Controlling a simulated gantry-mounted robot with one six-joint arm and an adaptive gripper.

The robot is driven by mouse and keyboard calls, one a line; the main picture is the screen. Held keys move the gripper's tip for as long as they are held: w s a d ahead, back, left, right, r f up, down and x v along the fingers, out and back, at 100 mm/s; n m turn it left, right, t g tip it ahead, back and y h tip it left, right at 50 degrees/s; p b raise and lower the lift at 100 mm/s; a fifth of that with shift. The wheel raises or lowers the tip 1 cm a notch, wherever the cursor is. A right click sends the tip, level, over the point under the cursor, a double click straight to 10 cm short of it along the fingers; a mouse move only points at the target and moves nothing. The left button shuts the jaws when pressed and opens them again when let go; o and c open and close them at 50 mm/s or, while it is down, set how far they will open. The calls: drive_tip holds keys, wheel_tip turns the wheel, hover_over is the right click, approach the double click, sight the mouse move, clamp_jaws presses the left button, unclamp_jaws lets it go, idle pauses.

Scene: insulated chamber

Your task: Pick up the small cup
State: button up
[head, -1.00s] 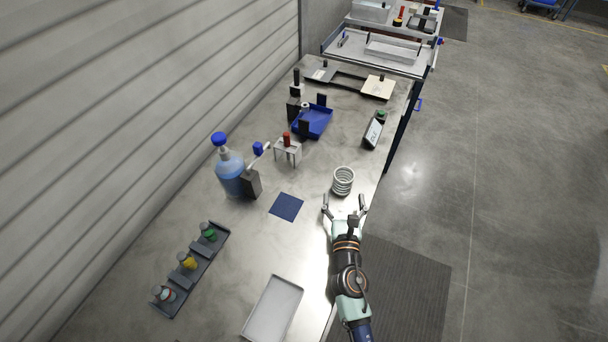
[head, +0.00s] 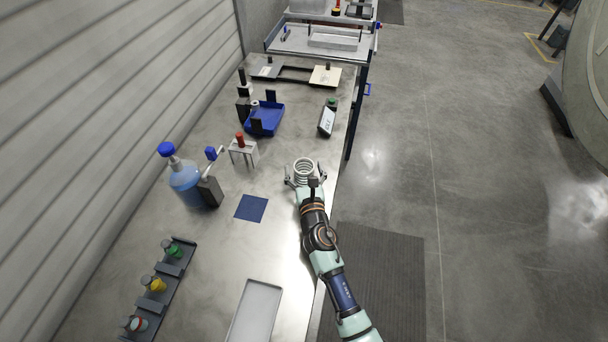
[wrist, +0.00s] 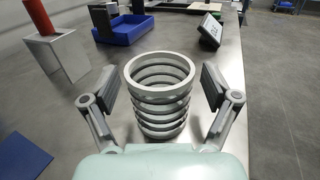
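The only cup-like thing near my gripper is a pale grey, open-topped ringed holder (head: 304,167), which I take to be the small cup. It stands upright on the bench near its right edge, and its stacked rings show large in the wrist view (wrist: 160,97). My gripper (head: 305,174) is open, with one finger on each side of the ringed cup. In the wrist view a gap shows between each finger and the rings. The cup's base is partly hidden behind my gripper body.
A red-topped metal stand (head: 243,152), a blue bottle (head: 186,184) and a dark blue square (head: 251,208) lie to the left. A blue tray (head: 266,120) and a tilted display (head: 327,120) stand beyond. A pale tray (head: 255,312) is nearer. The bench edge is close on the right.

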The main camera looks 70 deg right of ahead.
drive_tip(key=c, duration=1.2)
wheel_tip(320, 180, up, 20)
drive_tip(key=p, duration=1.6)
drive_tip(key=shift+p, duration=0.3)
